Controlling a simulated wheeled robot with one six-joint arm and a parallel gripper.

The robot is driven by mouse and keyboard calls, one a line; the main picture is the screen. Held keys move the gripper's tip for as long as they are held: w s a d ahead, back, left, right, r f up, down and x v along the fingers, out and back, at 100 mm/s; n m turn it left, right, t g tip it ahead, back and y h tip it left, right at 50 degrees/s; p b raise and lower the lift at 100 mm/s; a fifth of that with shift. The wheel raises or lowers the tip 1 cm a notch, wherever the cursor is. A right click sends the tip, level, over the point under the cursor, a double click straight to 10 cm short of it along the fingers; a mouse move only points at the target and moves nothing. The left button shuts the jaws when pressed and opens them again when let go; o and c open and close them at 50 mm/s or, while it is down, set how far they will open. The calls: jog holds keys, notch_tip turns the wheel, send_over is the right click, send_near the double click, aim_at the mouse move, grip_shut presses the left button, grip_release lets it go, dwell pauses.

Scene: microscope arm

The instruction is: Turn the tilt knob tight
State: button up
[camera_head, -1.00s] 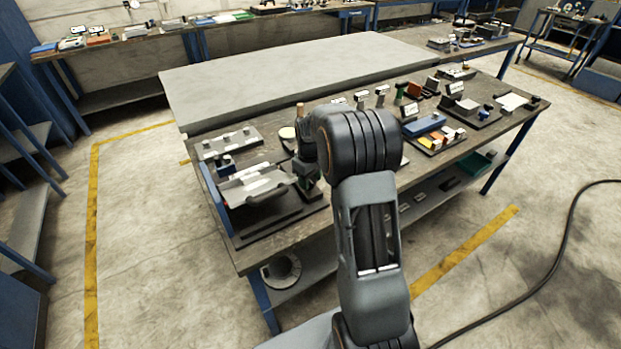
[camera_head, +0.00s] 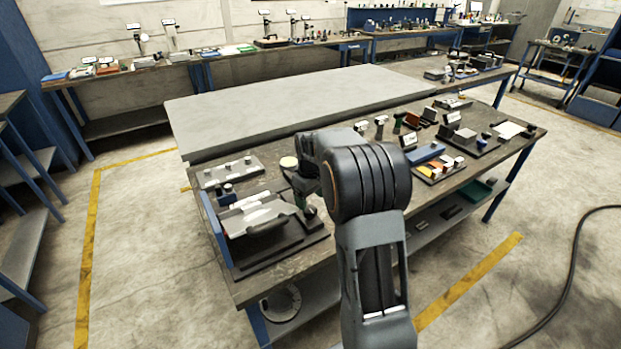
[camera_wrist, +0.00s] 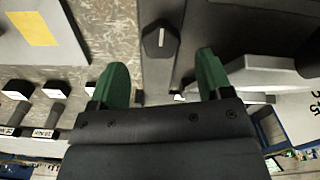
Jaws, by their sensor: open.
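In the wrist view, a black knob (camera_wrist: 160,40) with a white pointer line sits on a grey upright plate (camera_wrist: 158,75). I take it for the tilt knob. My gripper (camera_wrist: 160,76) has two green fingers spread wide, with nothing between them. The knob lies beyond the fingertips, roughly centred between them, and looks apart from both. In the head view, a grey tilted fixture (camera_head: 258,218) stands on a dark base at the table's near left corner. One green finger of my gripper (camera_head: 309,211) shows at its right side. The knob cannot be made out there.
A grey tray with small parts (camera_head: 229,172) lies behind the fixture. A blue panel (camera_head: 216,230) stands at its left. Coloured blocks (camera_head: 440,168) and other small items fill the table's right half. White-topped blocks (camera_wrist: 54,91) show left in the wrist view.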

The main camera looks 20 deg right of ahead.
aim_at(310, 211)
notch_tip(310, 211, up, 9)
dwell(0.3)
dwell(0.4)
jog(key=s+a+m+t+p, duration=0.1)
jog(key=s+a, duration=0.4)
jog(key=s, duration=0.6)
jog(key=s+a+m+t+p, duration=0.1)
jog(key=s+a, duration=0.4)
jog(key=s, duration=0.5)
jog(key=shift+s+a+m+t, duration=0.25)
jog(key=shift+s+m+t, duration=0.15)
jog(key=shift+m+t, duration=0.5)
jog(key=shift+r, duration=0.1)
